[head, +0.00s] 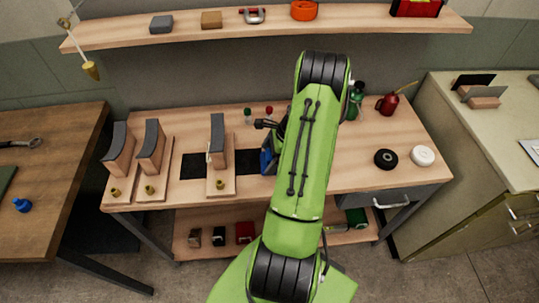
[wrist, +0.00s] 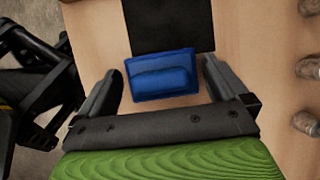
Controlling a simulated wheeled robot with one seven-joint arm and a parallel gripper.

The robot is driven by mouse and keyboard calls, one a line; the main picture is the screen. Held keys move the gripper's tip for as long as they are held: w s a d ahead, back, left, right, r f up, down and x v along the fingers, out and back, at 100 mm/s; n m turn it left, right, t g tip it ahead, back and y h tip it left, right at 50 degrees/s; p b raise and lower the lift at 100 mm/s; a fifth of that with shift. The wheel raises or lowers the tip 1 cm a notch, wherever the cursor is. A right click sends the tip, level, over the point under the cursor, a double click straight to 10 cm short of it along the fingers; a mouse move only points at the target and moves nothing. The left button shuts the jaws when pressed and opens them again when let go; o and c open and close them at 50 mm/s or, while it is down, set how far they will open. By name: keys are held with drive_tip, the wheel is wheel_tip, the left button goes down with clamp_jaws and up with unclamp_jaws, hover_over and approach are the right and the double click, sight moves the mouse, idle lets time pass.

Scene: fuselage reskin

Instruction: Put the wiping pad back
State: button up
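A blue pad (wrist: 162,76) with a raised block on top lies at the edge of a black square (wrist: 170,25) on the wooden bench in the wrist view. My gripper (wrist: 163,66) is open, with one finger on each side of the pad and a narrow gap showing at both sides. In the head view the blue pad (head: 267,160) shows partly beside my green arm, which hides most of the gripper.
The wooden bench (head: 375,176) holds several boards with grey curved blocks (head: 218,140) on the left. A black disc (head: 386,158), a white disc (head: 423,155), a red oil can (head: 388,104) and a green bottle (head: 356,95) stand on the right. A shelf (head: 350,20) runs above.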

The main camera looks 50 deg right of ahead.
drive_tip(key=p+v, duration=0.3)
drive_tip(key=v, duration=0.9)
drive_tip(key=w+a+r+n+g+h, duration=0.1)
drive_tip(key=w+a+r+n, duration=0.3)
drive_tip(key=a+r+n, duration=0.35)
drive_tip(key=w+a+r+n+h, duration=0.1)
drive_tip(key=w+a+r+n, duration=0.3)
drive_tip(key=a+r, duration=0.55)
drive_tip(key=s+a+r+n+t+h, duration=0.1)
drive_tip(key=s+a+r+n+t, duration=0.1)
drive_tip(key=s+a+n, duration=1)
drive_tip(key=a+r+n, duration=0.1)
drive_tip(key=a+n, duration=0.3)
drive_tip(key=shift+s+a+r+t, duration=0.15)
drive_tip(key=shift+s+a+t, duration=0.15)
drive_tip(key=shift+s, duration=0.05)
